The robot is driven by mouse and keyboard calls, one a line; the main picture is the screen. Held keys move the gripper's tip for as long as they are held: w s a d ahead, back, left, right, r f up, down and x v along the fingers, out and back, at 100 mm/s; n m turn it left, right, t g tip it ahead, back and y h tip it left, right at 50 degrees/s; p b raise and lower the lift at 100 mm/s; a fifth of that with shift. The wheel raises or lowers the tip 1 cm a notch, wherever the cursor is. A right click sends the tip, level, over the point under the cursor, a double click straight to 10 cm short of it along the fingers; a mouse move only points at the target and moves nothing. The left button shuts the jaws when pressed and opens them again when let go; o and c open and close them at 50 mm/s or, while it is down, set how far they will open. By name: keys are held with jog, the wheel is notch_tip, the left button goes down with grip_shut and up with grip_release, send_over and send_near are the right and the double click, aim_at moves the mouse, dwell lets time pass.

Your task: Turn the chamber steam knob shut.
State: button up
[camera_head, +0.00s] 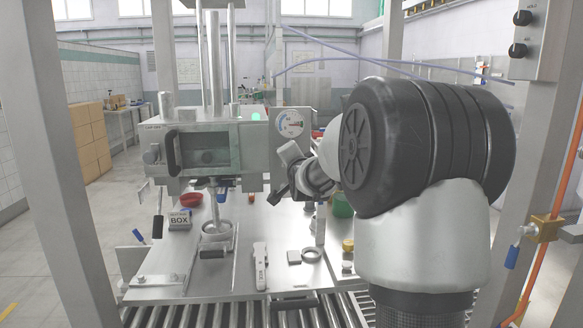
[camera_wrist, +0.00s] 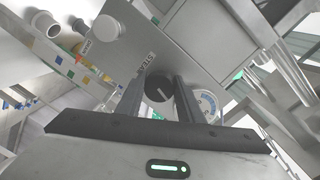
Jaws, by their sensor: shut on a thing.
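The chamber steam knob (camera_wrist: 159,90) is a dark round knob with a pale line across its face, in the middle of the wrist view. It sits on a grey panel beside a label (camera_wrist: 147,58) whose text is hard to read. My gripper (camera_wrist: 158,97) has one finger on each side of the knob and is shut on it. In the head view my gripper (camera_head: 290,170) is at the right end of the steel chamber (camera_head: 204,150), below the dial gauge (camera_head: 290,123). The knob itself is hidden there behind my gripper and wrist.
The round gauge (camera_wrist: 207,103) is close to my right finger in the wrist view. A pale round cap (camera_wrist: 107,27) is on the panel at upper left.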

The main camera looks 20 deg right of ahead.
jog(key=shift+f+n+b, duration=0.3)
jog(key=shift+n+b, duration=0.55)
jog(key=shift+n, duration=0.35)
jog(key=o, duration=1.1)
jog(key=shift+c, duration=0.2)
jog(key=shift+r, duration=0.15)
jog(key=shift+s, duration=0.1)
